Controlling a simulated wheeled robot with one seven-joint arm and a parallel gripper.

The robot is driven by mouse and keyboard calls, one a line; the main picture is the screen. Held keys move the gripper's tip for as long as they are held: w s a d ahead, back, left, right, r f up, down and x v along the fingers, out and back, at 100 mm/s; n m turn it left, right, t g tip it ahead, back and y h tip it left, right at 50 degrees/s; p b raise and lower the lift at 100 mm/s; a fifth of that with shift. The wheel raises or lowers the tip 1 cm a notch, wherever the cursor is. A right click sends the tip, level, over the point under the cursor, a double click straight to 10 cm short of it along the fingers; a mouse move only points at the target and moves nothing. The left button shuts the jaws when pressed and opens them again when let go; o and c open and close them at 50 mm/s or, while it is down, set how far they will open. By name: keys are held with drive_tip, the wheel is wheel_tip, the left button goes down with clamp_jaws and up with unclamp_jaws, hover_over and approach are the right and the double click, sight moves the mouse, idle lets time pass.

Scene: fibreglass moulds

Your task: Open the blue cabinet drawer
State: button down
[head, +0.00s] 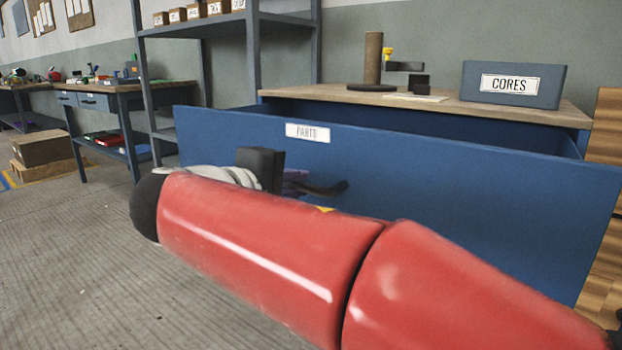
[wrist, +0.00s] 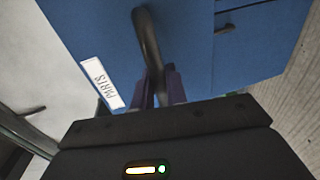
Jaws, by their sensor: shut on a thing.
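The blue cabinet drawer (head: 430,185) with a PARTS label stands pulled out from the blue cabinet (head: 588,140), with a dark gap behind its front panel. Its dark curved handle (head: 325,188) shows partly past my red arm. In the wrist view the drawer front (wrist: 100,35) fills the upper part, and the handle (wrist: 147,35) runs down between my fingers. My gripper (wrist: 158,88) is shut on the handle. In the head view my arm hides most of the gripper (head: 293,180).
A CORES bin (head: 513,84) and a brown cylinder on a stand (head: 373,60) sit on the cabinet's wooden top. A grey shelf (head: 141,90) and a workbench (head: 125,88) stand at the left. The floor (head: 70,270) in front at left is clear.

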drive_tip(key=shift+s+a, duration=0.35)
drive_tip(key=shift+s, duration=0.15)
drive_tip(key=c, duration=1.5)
unclamp_jaws()
drive_tip(key=p+v, duration=0.1)
drive_tip(key=v, duration=0.6)
drive_tip(key=shift+s+a, duration=0.25)
drive_tip(key=shift+s, duration=0.05)
